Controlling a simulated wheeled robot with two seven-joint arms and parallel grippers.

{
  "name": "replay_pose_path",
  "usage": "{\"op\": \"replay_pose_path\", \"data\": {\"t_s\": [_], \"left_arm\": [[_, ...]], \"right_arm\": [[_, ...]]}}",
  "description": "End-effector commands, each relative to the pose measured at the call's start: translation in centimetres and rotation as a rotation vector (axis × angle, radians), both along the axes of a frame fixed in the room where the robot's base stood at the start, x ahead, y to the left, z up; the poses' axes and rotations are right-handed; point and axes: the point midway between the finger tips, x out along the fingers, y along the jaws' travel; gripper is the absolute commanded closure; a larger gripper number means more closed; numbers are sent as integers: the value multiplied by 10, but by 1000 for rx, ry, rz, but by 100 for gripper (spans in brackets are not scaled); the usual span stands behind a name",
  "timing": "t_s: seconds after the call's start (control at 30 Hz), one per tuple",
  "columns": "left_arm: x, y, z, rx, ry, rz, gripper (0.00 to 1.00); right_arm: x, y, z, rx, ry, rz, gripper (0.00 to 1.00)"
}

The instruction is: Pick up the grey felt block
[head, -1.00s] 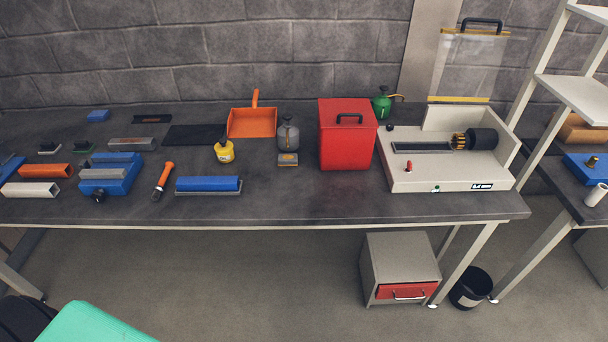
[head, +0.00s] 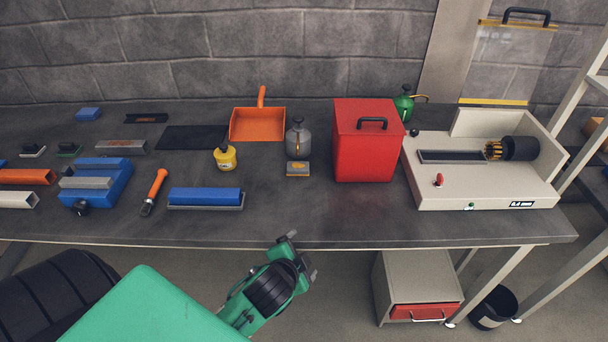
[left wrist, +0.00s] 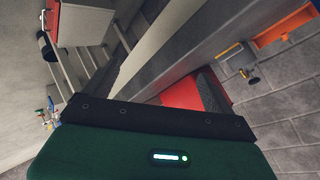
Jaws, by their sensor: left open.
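The grey felt block appears to be the small grey block (head: 298,169) with an orange-yellow mark on top. It lies on the bench in front of the grey pump can (head: 298,138), left of the red box. My left gripper (head: 300,256) is open and empty, low in front of the bench's front edge, well short of the block and apart from it. In the left wrist view my green wrist fills the bottom; I cannot make out the block there. My right gripper is not in view.
On the bench (head: 300,220) stand a red box (head: 363,150), a yellow bottle (head: 225,157), an orange dustpan (head: 257,124), a blue block on a grey base (head: 205,197) and a beige machine (head: 480,190). The bench top in front of the block is clear.

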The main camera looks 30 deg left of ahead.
Motion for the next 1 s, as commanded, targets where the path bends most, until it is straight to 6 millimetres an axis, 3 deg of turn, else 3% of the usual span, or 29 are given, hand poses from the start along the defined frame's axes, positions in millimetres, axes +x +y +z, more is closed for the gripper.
{"op": "replay_pose_path", "data": {"t_s": [0.17, 0.3, 0.5, 0.67, 0.8, 0.87, 0.9, 1.0], "left_arm": [[63, -9, 65, 320, -301, -201, 11], [104, -34, 129, 680, -580, -390, 11], [128, -94, 200, 1287, -963, -658, 11], [128, -141, 218, 1811, -1227, -860, 11], [127, -167, 204, 2283, -1418, -1049, 11], [129, -169, 191, 2483, -1487, -1139, 11], [132, -168, 181, -2426, 1415, 1119, 11], [142, -153, 154, -2150, 1177, 1028, 11]], "right_arm": [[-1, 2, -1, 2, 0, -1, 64], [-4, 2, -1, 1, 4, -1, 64], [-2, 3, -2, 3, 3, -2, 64], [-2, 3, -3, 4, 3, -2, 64], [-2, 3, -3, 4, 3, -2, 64], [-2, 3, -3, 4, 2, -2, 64], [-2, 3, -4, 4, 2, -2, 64], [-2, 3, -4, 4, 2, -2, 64]]}}
